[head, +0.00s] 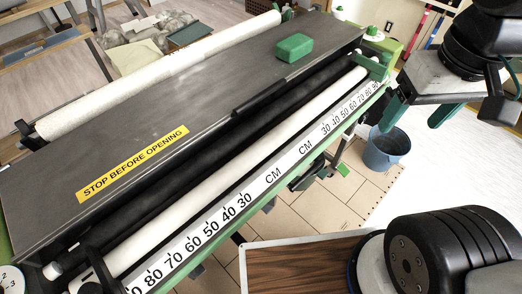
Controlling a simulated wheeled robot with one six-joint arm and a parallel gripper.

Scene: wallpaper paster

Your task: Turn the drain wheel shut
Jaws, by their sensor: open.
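The wallpaper paster (130,120) is a long grey metal machine with a white roller and a centimetre scale along its front. I cannot clearly make out a drain wheel. Small green parts (343,170) hang below the machine's right end, left of a blue bucket (386,152), but they are too small to identify. My gripper (412,121) is at the upper right, its two green fingers apart with nothing seen between them. In the picture it is just right of the machine's end and above the bucket; it does not visibly touch either.
The bucket stands on the floor at the edge of brown tiles (330,205). Pale floor (440,170) right of the bucket is clear. Books and cloth lie behind the machine.

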